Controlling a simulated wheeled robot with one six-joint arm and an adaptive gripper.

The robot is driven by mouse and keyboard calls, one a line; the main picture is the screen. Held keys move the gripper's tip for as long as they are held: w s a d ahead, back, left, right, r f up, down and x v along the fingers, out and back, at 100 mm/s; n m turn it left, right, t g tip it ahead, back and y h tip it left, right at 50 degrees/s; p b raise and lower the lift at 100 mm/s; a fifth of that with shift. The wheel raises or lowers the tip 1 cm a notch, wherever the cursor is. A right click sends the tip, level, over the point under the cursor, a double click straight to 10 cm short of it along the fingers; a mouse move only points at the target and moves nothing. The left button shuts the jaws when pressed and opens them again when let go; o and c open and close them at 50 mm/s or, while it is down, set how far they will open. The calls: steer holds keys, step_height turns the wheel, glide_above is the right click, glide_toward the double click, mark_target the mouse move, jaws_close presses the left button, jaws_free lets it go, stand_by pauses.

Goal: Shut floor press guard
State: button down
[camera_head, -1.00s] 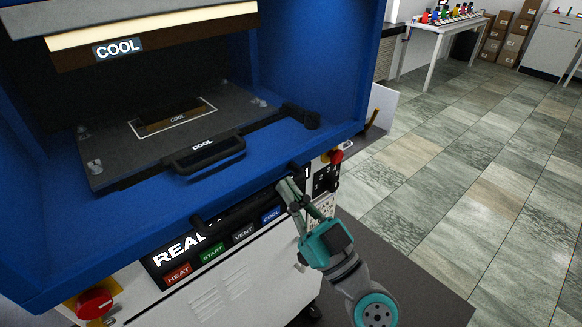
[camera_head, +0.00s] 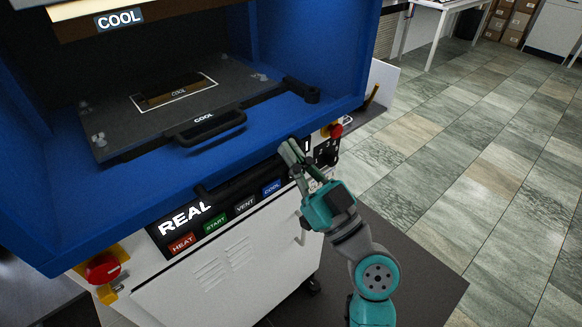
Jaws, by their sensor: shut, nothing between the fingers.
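The blue floor press (camera_head: 345,75) stands open at the front, with its dark inner plate and tray in plain view. A long dark bar (camera_head: 235,176) runs along the press front, below the blue ledge and above the button panel; I cannot tell for sure whether it belongs to the guard. No guard panel covers the opening. My gripper (camera_head: 288,151) is shut and empty. Its fingertips are at the bar's right end, just under the ledge. They hide that end, and I cannot tell whether they touch it.
The tray handle (camera_head: 211,128) sticks out over the blue ledge. A red knob (camera_head: 102,268) is at the lower left and a red button (camera_head: 336,130) at the right corner. A white table (camera_head: 430,8) stands far back. The tiled floor (camera_head: 470,160) at right is clear.

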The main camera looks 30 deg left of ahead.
steer(key=r+v, duration=0.1)
steer(key=v, duration=0.8)
steer(key=shift+s+d+f, duration=0.15)
steer(key=shift+s+d, duration=0.15)
steer(key=shift+d, duration=0.25)
steer(key=d+f+m+t+h, duration=0.3)
steer(key=d+f+m+h, duration=0.1)
steer(key=f, duration=0.3)
steer(key=d+f+m+t+h, duration=0.3)
steer(key=f+h, duration=0.1)
steer(key=f, duration=0.3)
steer(key=s+d+f+m+t+h, duration=0.1)
steer(key=s+d+f+m+h, duration=0.4)
steer(key=s+d+f+h, duration=0.55)
steer(key=s+d+h, duration=0.1)
steer(key=s+d, duration=0.4)
steer(key=s+d+m+g+h, duration=0.1)
steer(key=s+d, duration=0.4)
steer(key=s, duration=0.9)
steer(key=shift+s+d+f+m+h, duration=0.3)
steer(key=shift+d+f+h, duration=0.1)
steer(key=shift+h, duration=0.45)
